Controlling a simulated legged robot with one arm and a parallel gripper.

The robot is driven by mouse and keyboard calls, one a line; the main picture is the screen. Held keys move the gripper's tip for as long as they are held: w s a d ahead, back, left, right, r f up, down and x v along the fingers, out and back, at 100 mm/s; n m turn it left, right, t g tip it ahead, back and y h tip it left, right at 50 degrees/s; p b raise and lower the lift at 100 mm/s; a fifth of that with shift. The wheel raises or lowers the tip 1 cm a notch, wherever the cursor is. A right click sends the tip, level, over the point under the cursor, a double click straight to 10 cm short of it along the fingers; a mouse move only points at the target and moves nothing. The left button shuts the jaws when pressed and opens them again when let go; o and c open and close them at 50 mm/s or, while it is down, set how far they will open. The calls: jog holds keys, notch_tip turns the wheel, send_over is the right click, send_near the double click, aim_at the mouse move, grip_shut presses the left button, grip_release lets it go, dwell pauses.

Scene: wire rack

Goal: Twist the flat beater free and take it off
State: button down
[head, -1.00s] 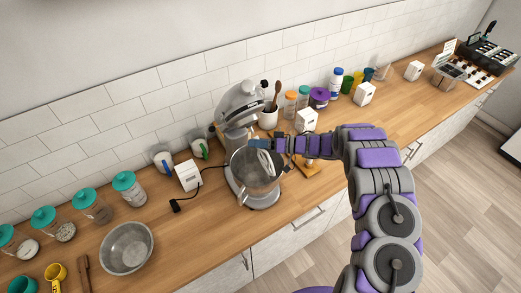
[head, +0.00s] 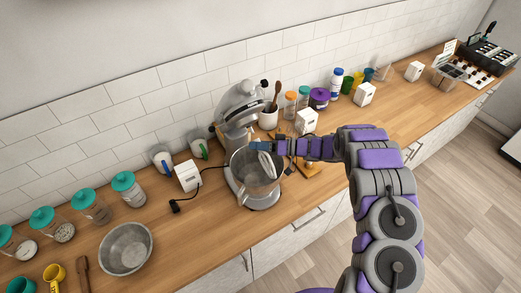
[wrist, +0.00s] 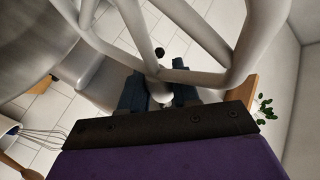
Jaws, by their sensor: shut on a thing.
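The light grey flat beater (head: 266,165) is over the mixing bowl (head: 243,186) in the head view. My gripper (head: 262,147) is shut on the beater near its top end. In the wrist view the beater's open frame (wrist: 133,32) fills the upper middle, and its shaft is between the blue fingers of my gripper (wrist: 160,92). The stand mixer (head: 238,107) has its head tilted up behind the bowl. I cannot tell whether the beater's shaft still touches the mixer's hub.
A utensil crock (head: 268,119) stands right of the mixer head. A white box (head: 188,175) and a dark cord lie left of the mixer. A metal bowl (head: 126,248) and teal-lidded jars (head: 128,186) are further left. Another white box (head: 306,121) stands behind my wrist.

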aim_at(262, 155)
jog(key=shift+s+d+f, duration=0.1)
jog(key=shift+s+f, duration=0.05)
jog(key=shift+s, duration=0.15)
jog(key=shift+s+d+b, duration=0.2)
jog(key=shift+s+b, duration=0.1)
jog(key=shift+s, duration=0.3)
jog(key=shift+s+d+r, duration=0.15)
jog(key=shift+s+d, duration=0.05)
jog(key=shift+s, duration=0.55)
jog(key=shift+s+d+r, duration=0.1)
jog(key=shift+s+d, duration=0.05)
jog(key=shift+s, duration=0.55)
